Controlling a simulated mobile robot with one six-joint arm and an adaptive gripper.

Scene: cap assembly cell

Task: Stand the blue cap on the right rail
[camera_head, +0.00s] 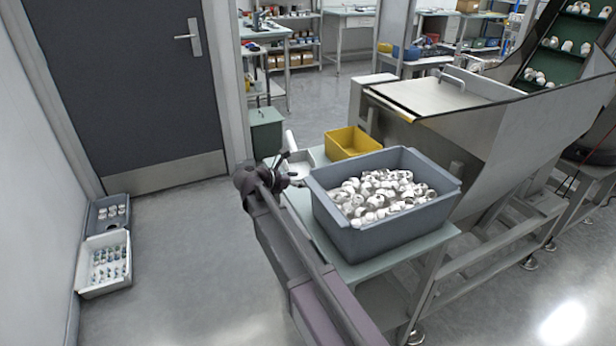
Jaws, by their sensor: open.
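My gripper (288,170) is open at the end of my arm, near the left edge of the pale green table (378,246). It is beside a small white tray (300,170), partly in front of it. I cannot tell whether anything lies between the fingers. I cannot pick out a blue cap. A grey-blue bin (366,239) on the table holds many white and silvery caps (380,195). I cannot make out a right rail in this view.
A yellow bin (350,142) stands behind the grey-blue bin. A steel hopper machine (470,140) fills the right side. A white crate (103,289) and a dark crate (98,226) with small parts stand at the left wall. The floor between is clear.

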